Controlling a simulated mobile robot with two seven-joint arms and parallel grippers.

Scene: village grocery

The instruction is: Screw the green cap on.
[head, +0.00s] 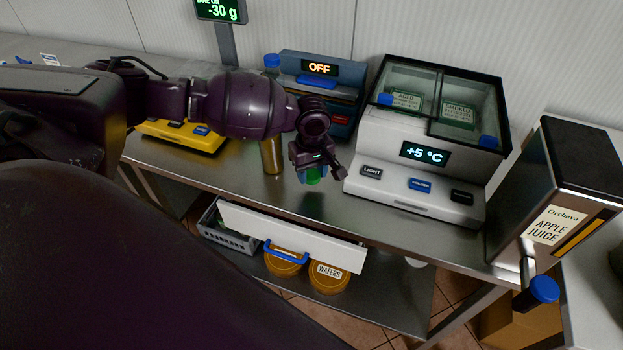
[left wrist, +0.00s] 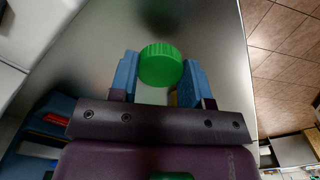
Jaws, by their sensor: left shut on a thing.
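My left gripper (head: 313,176) is above the metal counter, in front of the gap between the blue-grey device and the white cooler. Its blue-padded fingers are shut on the green cap (head: 314,175). In the left wrist view the round ribbed green cap (left wrist: 160,65) sits between the two blue pads, near the fingertips. An amber cylindrical container (head: 271,156) stands on the counter left of the gripper, its top hidden behind my arm. I cannot tell whether it is what the cap fits. My right gripper is not in view.
The white cooler (head: 410,190) reads +5 °C and stands to the right. A blue-grey device (head: 300,62) reading OFF is behind the gripper. An apple juice dispenser (head: 550,190) is at far right. A yellow scale (head: 190,138) is at left. Below are an open drawer (head: 300,236) and round tubs (head: 329,280).

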